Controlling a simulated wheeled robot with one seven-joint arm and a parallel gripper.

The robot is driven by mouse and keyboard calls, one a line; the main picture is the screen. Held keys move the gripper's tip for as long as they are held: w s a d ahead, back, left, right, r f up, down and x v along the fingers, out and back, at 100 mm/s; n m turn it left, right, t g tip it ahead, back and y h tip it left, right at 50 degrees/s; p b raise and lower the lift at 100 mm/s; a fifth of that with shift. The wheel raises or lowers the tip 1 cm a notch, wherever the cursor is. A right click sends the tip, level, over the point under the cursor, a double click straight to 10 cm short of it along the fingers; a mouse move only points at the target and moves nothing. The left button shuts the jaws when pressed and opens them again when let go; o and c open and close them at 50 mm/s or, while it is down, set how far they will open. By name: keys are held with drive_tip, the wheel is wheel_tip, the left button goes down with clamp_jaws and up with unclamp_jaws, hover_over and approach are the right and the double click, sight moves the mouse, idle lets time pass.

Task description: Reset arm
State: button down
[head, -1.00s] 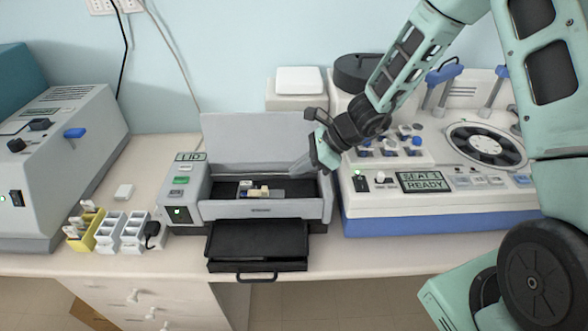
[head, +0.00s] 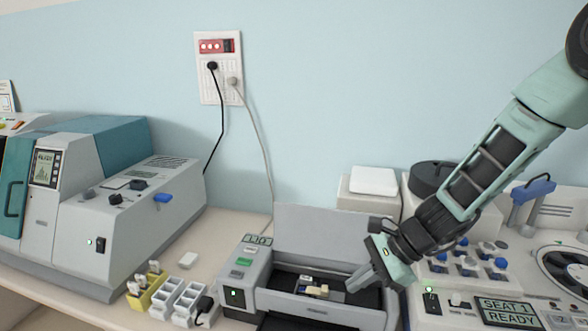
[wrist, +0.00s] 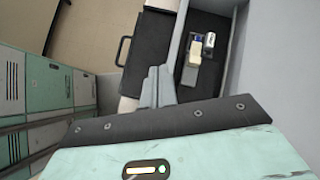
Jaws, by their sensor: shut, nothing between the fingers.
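My gripper (head: 358,283) is shut and empty in the head view. Its fingertips are over the right part of the open grey staining machine (head: 317,306), whose lid stands raised. The gripper also shows in the wrist view (wrist: 158,88), its two fingers together and pointing to the machine's front wall. A small cream and yellow piece (head: 317,290) lies inside the machine's dark bay, to the left of the fingertips. It also shows in the wrist view (wrist: 194,54), beside a small white and dark item (wrist: 209,41).
A machine with a "SEAT 1 READY" display (head: 508,312) stands to the right. A large grey and teal machine (head: 110,215) stands left. Small racks (head: 180,298) and a yellow holder (head: 147,287) sit between. The wall above is clear apart from the outlet (head: 218,67).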

drive_tip(key=s+a+n+g+h+b, duration=0.3)
drive_tip(key=s+a+n+b, duration=0.2)
drive_tip(key=s+n, duration=0.8)
drive_tip(key=s+d+n+t+h+b, duration=0.2)
drive_tip(key=s+d+n+h+b, duration=0.1)
drive_tip(key=s+n, duration=0.8)
drive_tip(key=shift+d+h+b, duration=0.3)
drive_tip(key=shift+h+b, duration=0.3)
drive_tip(key=shift+h, duration=0.2)
drive_tip(key=c, duration=2.1)
unclamp_jaws()
drive_tip(key=shift+c, duration=0.2)
